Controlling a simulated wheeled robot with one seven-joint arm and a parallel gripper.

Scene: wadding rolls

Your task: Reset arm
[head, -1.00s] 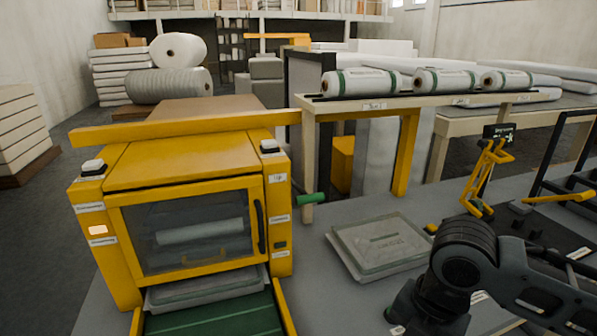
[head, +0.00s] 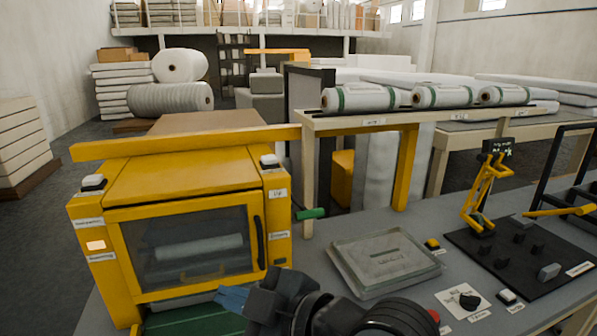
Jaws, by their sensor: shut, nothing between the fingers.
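My arm comes in from the bottom edge of the head view and points left. My gripper (head: 232,298) has a dark body and blue fingers, which are shut with nothing between them. It is in front of the lower part of the yellow machine (head: 185,180), over the green bed (head: 185,322). I cannot tell its height above the bed. The machine has a closed window with a pale roll (head: 195,247) behind it. The arm hides part of the machine's lower opening and the front of the bench.
A grey tray (head: 435,270) lies on the bench right of the machine. Further right are a black mat (head: 490,262), a yellow stand (head: 482,195) and a black knob (head: 470,301). Three white rolls with green bands, such as the left one (head: 365,97), lie on a raised shelf behind.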

